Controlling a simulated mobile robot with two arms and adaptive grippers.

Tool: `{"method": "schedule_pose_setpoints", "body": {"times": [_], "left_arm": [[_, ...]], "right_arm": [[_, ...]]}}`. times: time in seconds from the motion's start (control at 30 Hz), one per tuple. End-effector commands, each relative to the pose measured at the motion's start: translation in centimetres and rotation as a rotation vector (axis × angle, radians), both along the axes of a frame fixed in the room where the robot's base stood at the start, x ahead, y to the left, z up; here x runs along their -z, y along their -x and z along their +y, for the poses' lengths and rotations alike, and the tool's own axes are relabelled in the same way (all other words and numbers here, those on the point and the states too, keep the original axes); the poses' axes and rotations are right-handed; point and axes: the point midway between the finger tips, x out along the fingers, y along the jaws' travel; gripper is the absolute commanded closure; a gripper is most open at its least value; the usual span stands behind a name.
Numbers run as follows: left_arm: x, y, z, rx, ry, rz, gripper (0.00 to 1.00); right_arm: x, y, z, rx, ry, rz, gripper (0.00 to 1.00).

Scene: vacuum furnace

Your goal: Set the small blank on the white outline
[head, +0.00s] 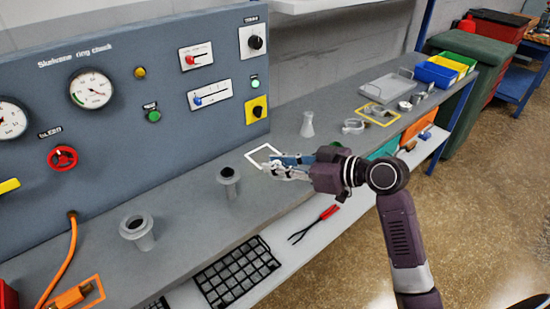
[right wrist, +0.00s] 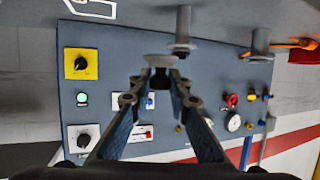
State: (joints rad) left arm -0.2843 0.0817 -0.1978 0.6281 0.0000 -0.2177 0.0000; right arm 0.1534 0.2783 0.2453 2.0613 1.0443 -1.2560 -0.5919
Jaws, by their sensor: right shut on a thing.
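The small blank (right wrist: 160,61) is a grey round piece with a wide flat face, held between the fingertips of my right gripper (right wrist: 160,84) in the right wrist view. In the head view my right gripper (head: 281,167) is just to the right of the white outline (head: 262,153), over the bench, and its fingers hide part of the outline. The blank cannot be made out clearly there. The white outline also shows at the top left of the right wrist view (right wrist: 92,10), apart from the blank. My left gripper is not in view.
Two grey flanged tubes, one nearer (head: 138,231) and one smaller (head: 228,182), stand on the bench (head: 190,228) left of my gripper. A glass flask (head: 307,125) stands behind it. The control panel (head: 140,90) rises at the back. A yellow outline (head: 378,114) lies farther right.

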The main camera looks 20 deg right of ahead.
Motion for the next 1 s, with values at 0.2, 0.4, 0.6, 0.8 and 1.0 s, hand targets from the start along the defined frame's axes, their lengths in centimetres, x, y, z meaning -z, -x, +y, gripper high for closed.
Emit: {"method": "schedule_pose_setpoints", "body": {"times": [0.2,0.4,0.6,0.8,1.0], "left_arm": [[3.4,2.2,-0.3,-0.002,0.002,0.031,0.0],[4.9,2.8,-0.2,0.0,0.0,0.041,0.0],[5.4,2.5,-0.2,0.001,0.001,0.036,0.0],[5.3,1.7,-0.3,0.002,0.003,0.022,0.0],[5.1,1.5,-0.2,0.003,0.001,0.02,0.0]], "right_arm": [[-1.7,-11.9,-0.5,0.238,0.003,-0.012,1.0],[-5.7,-18.1,-1.5,0.408,0.003,-0.01,1.0],[-8.3,-20.6,-2.2,0.494,0.002,-0.006,1.0],[-6.4,-21.0,-2.3,0.511,0.002,0.003,1.0],[-1.1,-20.9,-2.3,0.509,0.001,0.004,1.0]]}}
